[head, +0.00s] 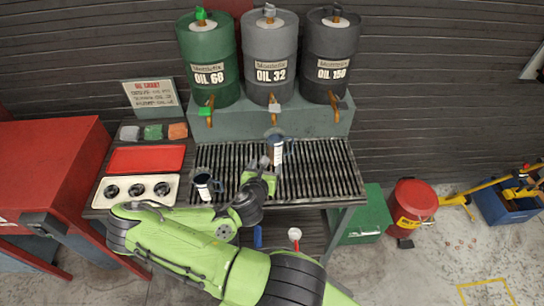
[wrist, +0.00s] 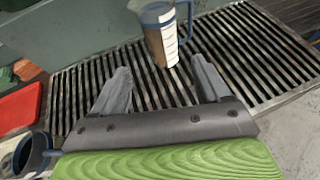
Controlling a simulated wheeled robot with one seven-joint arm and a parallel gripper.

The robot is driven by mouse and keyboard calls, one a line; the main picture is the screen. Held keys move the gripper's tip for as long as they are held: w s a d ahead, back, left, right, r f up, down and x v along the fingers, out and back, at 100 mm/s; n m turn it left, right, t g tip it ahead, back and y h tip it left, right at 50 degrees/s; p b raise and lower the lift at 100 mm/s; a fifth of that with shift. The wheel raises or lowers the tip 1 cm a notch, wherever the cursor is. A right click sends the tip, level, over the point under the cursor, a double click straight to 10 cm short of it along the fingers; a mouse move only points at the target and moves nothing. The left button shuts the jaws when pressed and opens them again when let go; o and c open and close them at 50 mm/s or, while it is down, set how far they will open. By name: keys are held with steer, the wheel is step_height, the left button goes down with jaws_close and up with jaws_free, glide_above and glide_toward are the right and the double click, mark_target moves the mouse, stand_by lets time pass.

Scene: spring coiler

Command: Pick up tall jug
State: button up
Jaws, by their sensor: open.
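The tall jug (head: 278,152) stands upright on the slatted grate, with a dark blue rim and handle and a pale marked strip on its side. In the wrist view the tall jug (wrist: 161,40) is just beyond the fingertips, its top cut off by the frame edge. My gripper (head: 260,165) is open and empty, low over the grate on the near side of the jug. In the wrist view my gripper (wrist: 160,66) has its two grey fingers spread, with the jug's base roughly centred ahead of the gap.
A shorter jug (head: 205,187) stands to the left, close beside my arm; it also shows in the wrist view (wrist: 24,155). The grate (head: 325,172) is clear to the right. Three oil drums (head: 270,62) with taps stand behind on a raised ledge. A red tray (head: 146,159) lies left.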

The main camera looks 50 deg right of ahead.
mark_target(273, 150)
steer(key=b+x, duration=0.2)
steer(key=x, duration=0.5)
steer(key=b+x, duration=0.2)
steer(key=x, duration=0.5)
steer(key=shift+w+d+b, duration=0.1)
steer(key=shift+d+b, duration=0.2)
steer(key=shift+d, duration=0.15)
steer(key=shift+a+r, duration=0.1)
steer(key=c, duration=0.9)
steer(key=shift+c, duration=0.2)
steer(key=shift+r, duration=0.1)
